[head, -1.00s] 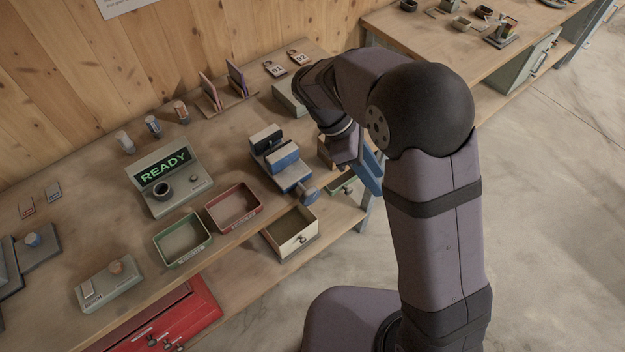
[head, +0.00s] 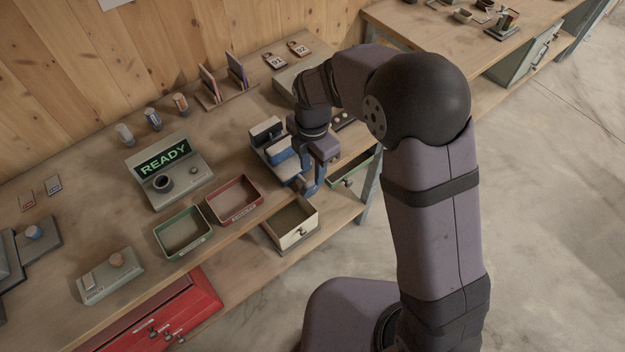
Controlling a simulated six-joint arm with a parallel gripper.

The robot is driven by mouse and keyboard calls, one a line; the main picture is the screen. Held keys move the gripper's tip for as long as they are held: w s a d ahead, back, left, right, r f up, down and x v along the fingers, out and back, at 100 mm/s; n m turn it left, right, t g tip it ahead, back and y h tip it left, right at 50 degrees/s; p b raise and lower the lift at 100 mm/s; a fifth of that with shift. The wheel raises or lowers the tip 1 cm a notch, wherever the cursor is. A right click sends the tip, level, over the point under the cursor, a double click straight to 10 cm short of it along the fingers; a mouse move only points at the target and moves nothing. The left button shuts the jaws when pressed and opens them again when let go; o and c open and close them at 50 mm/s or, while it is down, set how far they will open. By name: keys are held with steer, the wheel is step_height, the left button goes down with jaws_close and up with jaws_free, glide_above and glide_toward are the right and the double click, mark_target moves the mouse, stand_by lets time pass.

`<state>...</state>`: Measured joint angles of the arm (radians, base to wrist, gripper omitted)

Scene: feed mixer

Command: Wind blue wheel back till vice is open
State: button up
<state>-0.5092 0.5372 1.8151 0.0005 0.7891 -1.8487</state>
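The vice (head: 278,152) stands near the front edge of the bench, with a pale-topped rear jaw and a blue front jaw. The gap between the jaws looks narrow, but I cannot judge it exactly. The blue wheel, at the vice's front end, is now mostly hidden by my gripper. My gripper (head: 310,186) points down at the wheel's place, with its blue fingers close around or beside it. I cannot tell whether the fingers touch the wheel or are shut on it.
An open cream drawer (head: 291,222) sits below the vice, and an open green drawer (head: 352,170) to its right. A red tray (head: 234,219) and a green tray (head: 182,252) stand left of the vice. A console reading READY (head: 168,172) is further left.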

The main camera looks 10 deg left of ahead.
mark_target(313, 181)
steer(key=shift+f+p, duration=1.05)
steer(key=shift+f, duration=2.25)
jaws_close()
